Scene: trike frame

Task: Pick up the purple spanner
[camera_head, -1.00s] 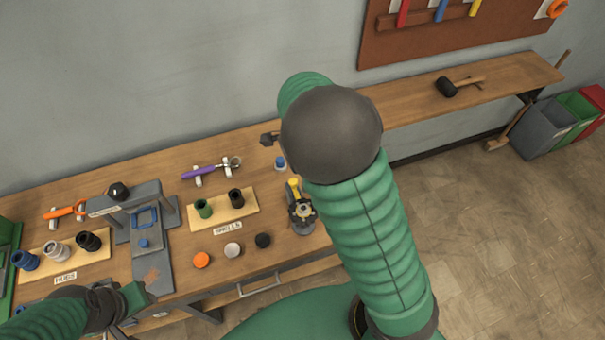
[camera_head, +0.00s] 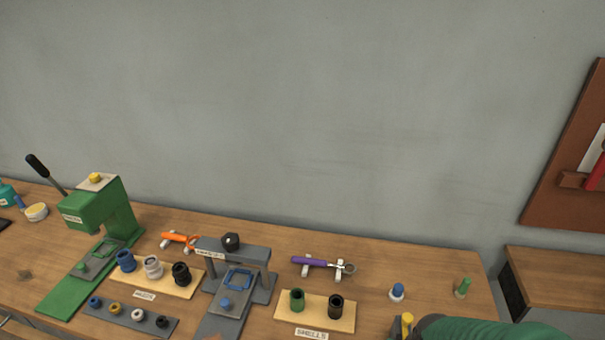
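The purple spanner (camera_head: 311,261) lies across small white holders on the bench, behind the block marked SHELLS. Its purple handle is at the left and its metal head at the right. Nothing is touching it except the holders. My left gripper is out of the frame.
The SHELLS block (camera_head: 315,318) holds a green and a black shell. A grey press (camera_head: 262,285) stands left of the spanner, with an orange tool (camera_head: 178,238) and a green press (camera_head: 100,215) farther left. A blue-topped piece (camera_head: 397,291) stands to the right. The wall is behind.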

